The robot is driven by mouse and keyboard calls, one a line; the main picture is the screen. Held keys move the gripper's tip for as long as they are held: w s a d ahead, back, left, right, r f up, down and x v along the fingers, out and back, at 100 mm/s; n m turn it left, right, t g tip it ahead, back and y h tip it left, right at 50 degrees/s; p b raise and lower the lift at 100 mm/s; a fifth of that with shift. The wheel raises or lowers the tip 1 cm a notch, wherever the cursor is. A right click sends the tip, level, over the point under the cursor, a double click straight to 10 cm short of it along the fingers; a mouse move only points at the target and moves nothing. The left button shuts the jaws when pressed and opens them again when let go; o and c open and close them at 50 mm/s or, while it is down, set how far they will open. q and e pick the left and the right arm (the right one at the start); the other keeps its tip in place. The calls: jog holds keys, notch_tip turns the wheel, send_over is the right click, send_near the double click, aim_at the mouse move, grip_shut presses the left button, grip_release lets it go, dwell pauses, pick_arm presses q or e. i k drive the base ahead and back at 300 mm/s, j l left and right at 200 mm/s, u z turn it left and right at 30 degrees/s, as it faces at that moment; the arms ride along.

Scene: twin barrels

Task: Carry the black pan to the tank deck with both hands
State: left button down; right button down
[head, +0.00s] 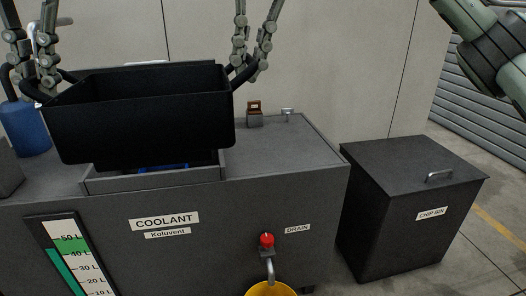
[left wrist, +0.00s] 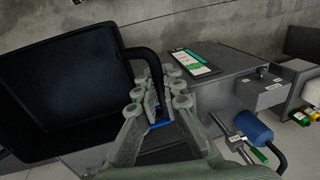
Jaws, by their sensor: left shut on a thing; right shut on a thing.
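The black pan (head: 140,125) hangs between my two grippers above the tank deck (head: 285,150), roughly level. It hides much of the deck's left part. My left gripper (head: 36,86) is shut on the pan's left handle. My right gripper (head: 249,70) is shut on its right handle. In the left wrist view, the pan (left wrist: 65,80) fills the left side, and my left gripper (left wrist: 155,112) is closed around its curved handle (left wrist: 150,62). Whether the pan's underside touches the raised tray rim (head: 150,180) below it cannot be told.
A blue cylinder (head: 24,128) stands at the deck's left. A small brown-topped block (head: 254,113) and a tap-like fitting (head: 287,115) are at the back right. A dark chip bin (head: 395,210) stands to the right. A yellow bucket (head: 270,289) is below the red drain valve (head: 266,240).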

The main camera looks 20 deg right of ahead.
aim_at(271, 152)
jog(key=k+l, duration=0.15)
jog(key=l, duration=0.2)
jog(key=k+l, duration=0.15)
jog(key=l, duration=0.15)
jog(key=k+l, duration=0.15)
jog(key=l, duration=0.2)
jog(key=k+l, duration=0.1)
jog(key=l, duration=0.25)
